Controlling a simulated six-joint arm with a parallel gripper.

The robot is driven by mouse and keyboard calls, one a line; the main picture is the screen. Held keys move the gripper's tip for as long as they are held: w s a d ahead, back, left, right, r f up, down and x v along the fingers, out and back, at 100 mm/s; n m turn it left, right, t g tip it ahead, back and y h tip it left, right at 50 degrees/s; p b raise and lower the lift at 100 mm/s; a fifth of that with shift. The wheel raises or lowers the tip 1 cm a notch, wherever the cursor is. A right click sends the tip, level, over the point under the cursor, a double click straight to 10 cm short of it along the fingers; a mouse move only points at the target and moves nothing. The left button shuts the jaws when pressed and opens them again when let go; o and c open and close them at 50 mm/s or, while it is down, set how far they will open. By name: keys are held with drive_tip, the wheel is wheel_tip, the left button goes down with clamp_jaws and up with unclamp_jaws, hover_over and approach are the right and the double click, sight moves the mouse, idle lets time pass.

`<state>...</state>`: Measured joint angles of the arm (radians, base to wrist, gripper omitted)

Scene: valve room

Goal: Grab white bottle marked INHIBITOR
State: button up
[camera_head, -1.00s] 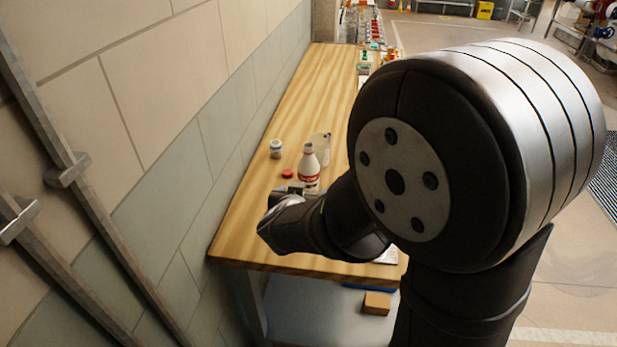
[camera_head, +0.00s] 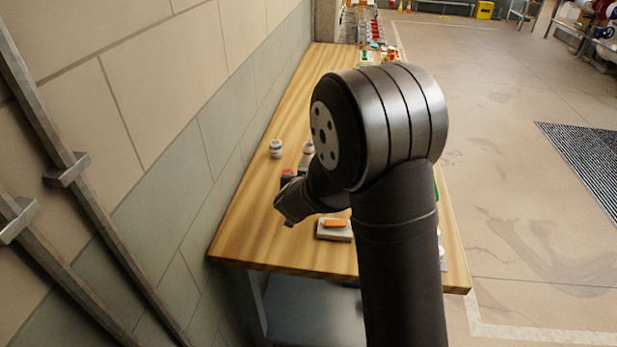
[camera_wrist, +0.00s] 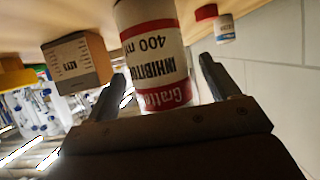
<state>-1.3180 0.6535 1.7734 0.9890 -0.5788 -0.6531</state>
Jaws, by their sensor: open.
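The white bottle marked INHIBITOR (camera_wrist: 155,60) fills the middle of the wrist view, with a red band and "400 ml" on its label, which appears upside down. In the head view the bottle (camera_head: 307,155) stands on the wooden table, mostly hidden behind my arm. My gripper (camera_wrist: 164,82) is open, with one finger on each side of the bottle in the wrist view. I cannot tell whether either finger touches it. In the head view my wrist is low over the table near the bottle, and the fingers are hard to make out.
A small white jar (camera_head: 276,149) stands left of the bottle, near the wall. A red object (camera_head: 288,176) is close to my wrist. A cardboard box (camera_wrist: 77,62) shows left of the bottle in the wrist view. A grey block with an orange top (camera_head: 335,229) lies nearer the table's front edge.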

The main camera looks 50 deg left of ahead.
drive_tip(key=shift+x, duration=0.85)
drive_tip(key=c, duration=1.2)
drive_tip(key=shift+r, duration=0.15)
